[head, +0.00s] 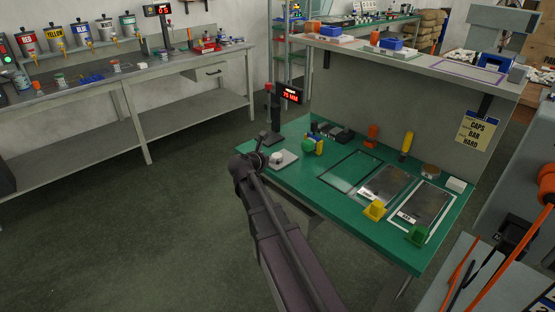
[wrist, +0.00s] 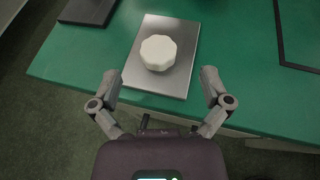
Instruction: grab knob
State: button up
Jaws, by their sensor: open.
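The knob (wrist: 158,52) is white with a scalloped round edge. It sits on a grey metal plate (wrist: 182,82) near the front edge of the green bench. In the head view the knob (head: 277,158) shows small on the plate at the bench's left corner, partly beside my arm. My gripper (wrist: 158,85) is open and empty in the wrist view, its two fingers spread wide to either side, short of the knob. In the head view my gripper (head: 262,155) is close to the plate, and its fingers are too small to make out.
A dark stand base (wrist: 88,10) lies left of the plate. A post with a red display (head: 289,94) rises behind it. A green and yellow item (head: 312,146), flat framed plates (head: 384,185), and yellow (head: 374,210) and green (head: 418,235) blocks lie farther right on the bench.

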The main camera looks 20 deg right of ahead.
aim_at(276, 155)
jog(key=shift+f+b+x, duration=0.25)
jog(key=shift+b+x, duration=0.6)
jog(key=shift+x, duration=1)
jog(key=shift+w+d+f, duration=0.15)
jog(key=shift+w+d, duration=0.25)
jog(key=shift+w, duration=0.15)
jog(key=c, duration=0.9)
jog(key=shift+c, duration=0.2)
